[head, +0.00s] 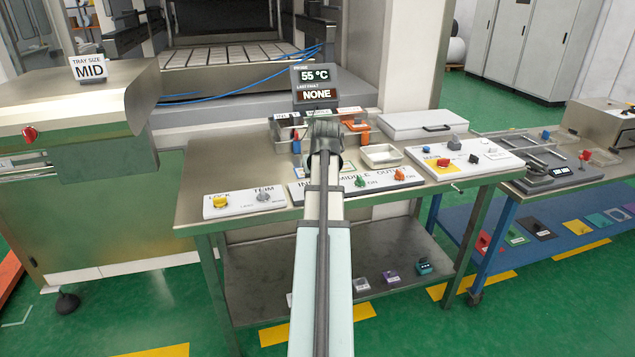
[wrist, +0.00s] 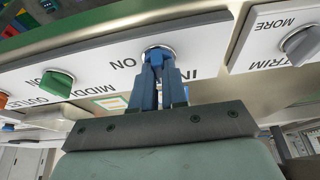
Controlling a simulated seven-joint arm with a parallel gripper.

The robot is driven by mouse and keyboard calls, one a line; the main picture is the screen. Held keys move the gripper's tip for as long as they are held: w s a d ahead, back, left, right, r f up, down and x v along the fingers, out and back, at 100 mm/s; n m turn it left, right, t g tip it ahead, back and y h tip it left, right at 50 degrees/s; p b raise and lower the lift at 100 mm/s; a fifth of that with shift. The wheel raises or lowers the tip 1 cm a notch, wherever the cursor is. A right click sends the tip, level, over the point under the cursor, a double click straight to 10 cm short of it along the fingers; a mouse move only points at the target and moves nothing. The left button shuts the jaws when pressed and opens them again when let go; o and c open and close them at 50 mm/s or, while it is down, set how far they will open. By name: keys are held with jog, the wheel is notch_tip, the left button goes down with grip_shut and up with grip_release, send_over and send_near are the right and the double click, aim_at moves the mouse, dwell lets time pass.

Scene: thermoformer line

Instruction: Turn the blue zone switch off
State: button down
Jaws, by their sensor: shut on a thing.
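The blue zone switch (wrist: 155,55) is on the white zone panel (wrist: 110,72), at the label starting "IN" with "ON" beside it. Its round collar shows in the wrist view, and my gripper's blue fingers (wrist: 158,72) are shut on the knob and cover most of it. Its exact angle is hard to read. The green switch (wrist: 57,83) and the orange switch (wrist: 3,100) are along the same panel. In the head view, my arm hides the blue switch and my fingertips; the green (head: 360,181) and orange (head: 400,174) switches show to the right.
A lock and trim panel (head: 240,203) is left of the zone panel, with a grey trim knob (wrist: 300,45). A display (head: 315,85) reads 55 °C and NONE. A small white tray (head: 381,154) and another switch panel (head: 465,158) are to the right.

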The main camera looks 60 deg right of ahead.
dwell(0.4)
jog(key=c, duration=1.2)
grip_release()
jog(key=shift+o, duration=0.2)
jog(key=shift+r, duration=0.1)
jog(key=v, duration=1.3)
jog(key=shift+r, duration=0.35)
jog(key=shift+s, duration=0.1)
